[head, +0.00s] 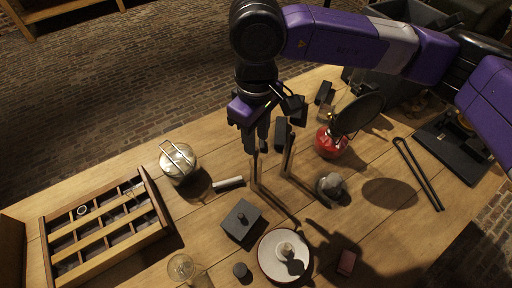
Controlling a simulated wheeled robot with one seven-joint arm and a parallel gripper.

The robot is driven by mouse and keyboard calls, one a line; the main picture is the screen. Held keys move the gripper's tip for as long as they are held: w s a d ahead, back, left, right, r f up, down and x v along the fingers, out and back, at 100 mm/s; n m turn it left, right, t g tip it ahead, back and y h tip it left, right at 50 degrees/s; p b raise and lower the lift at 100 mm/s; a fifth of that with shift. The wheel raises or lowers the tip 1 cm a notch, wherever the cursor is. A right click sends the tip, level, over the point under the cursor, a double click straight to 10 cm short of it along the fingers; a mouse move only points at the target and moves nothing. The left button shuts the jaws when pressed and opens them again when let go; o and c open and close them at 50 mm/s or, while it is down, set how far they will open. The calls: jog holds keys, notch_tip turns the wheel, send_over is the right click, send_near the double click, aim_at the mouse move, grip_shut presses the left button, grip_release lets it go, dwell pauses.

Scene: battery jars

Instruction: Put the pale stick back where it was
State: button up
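A short pale stick (228,183) lies on the wooden table, left of two thin upright posts (256,174). It lies apart from the other objects. My gripper (264,143) points down above the table, up and to the right of the pale stick, close to the tops of the posts. Its dark fingers overlap one another and the posts in this view. I cannot tell how far apart they are or whether anything is between them. The pale stick is not in contact with my gripper.
A lidded jar with a wire handle (178,161) and a compartmented wooden tray (157,204) stand left. A grey block (240,221), white dish (267,262) and glass (181,267) stand in front. A red vessel (330,145) and black tongs (418,174) are right.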

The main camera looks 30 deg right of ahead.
notch_tip(320, 180, up, 7)
jog(key=b, duration=0.1)
jog(key=shift+a, duration=0.15)
